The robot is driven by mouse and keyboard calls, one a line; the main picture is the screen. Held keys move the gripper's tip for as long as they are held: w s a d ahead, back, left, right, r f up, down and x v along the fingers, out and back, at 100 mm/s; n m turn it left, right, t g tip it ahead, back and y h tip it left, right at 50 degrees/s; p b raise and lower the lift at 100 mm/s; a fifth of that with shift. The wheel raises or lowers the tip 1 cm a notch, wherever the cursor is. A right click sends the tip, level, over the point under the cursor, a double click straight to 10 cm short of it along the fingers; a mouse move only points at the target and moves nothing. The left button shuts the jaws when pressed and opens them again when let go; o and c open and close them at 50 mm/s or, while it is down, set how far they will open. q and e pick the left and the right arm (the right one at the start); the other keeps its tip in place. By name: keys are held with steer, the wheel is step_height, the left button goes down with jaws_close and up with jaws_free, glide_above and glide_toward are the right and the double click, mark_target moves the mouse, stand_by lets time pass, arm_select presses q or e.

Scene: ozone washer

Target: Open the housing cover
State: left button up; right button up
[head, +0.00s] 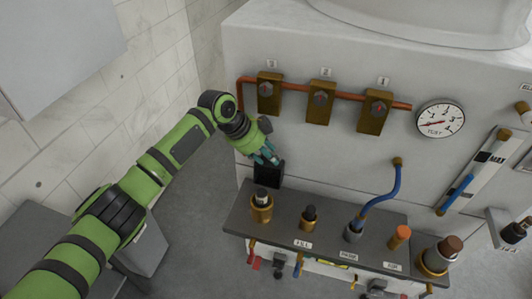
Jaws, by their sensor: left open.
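The white washer housing (310,148) fills the right of the head view. No part of it stands out clearly as the cover, and I cannot tell which panel that is. My right gripper is not in view.
A copper pipe with brass blocks (320,103) runs above my gripper, with a round gauge (440,119) to the right. A grey shelf (325,243) with several fittings and a blue hose (392,190) juts out below. Open floor lies left of the washer.

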arm_select(q)
steer(key=v, duration=1.2)
steer(key=shift+c, duration=0.4)
